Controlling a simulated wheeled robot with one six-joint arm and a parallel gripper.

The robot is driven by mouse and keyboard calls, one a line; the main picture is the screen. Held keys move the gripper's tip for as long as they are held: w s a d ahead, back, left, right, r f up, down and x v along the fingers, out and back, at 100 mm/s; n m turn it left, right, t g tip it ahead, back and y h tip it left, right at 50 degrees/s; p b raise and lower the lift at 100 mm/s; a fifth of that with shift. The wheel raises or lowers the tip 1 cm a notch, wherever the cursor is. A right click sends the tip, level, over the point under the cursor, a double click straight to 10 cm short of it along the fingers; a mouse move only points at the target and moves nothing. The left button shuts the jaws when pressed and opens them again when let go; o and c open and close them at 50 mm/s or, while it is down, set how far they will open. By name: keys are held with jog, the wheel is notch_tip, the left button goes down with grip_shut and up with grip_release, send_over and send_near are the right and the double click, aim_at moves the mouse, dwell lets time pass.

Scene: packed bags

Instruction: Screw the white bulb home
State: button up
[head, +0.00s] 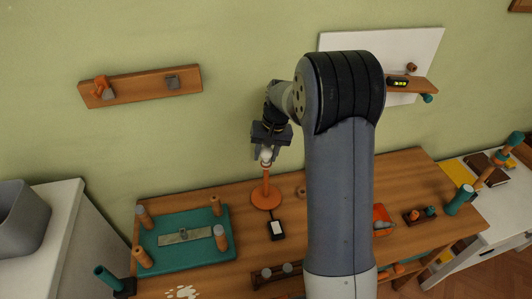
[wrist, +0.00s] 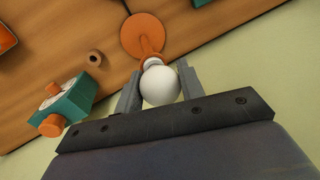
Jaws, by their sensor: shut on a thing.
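The white bulb (head: 266,154) is at the top of an orange lamp stand (head: 265,198) on the wooden table. In the wrist view the bulb (wrist: 160,86) sits between the two grey fingers, with the orange stand (wrist: 142,36) beyond it. My gripper (head: 266,156) is shut on the bulb from above; it also shows in the wrist view (wrist: 160,92).
A small black box with a white face (head: 277,229) lies in front of the lamp. A teal-and-orange object (wrist: 68,106) is near the fingers in the wrist view. My arm hides the middle of the table.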

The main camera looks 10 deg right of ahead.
jog(key=shift+c, duration=1.4)
jog(key=shift+m, duration=0.3)
jog(key=o, duration=1.1)
jog(key=shift+o, duration=0.2)
jog(key=r, duration=0.3)
jog(key=d+r, duration=0.1)
jog(key=r, duration=0.3)
jog(key=d+r+b, duration=0.1)
jog(key=r, duration=0.2)
jog(key=shift+s+r, duration=0.2)
jog(key=shift+r, duration=0.1)
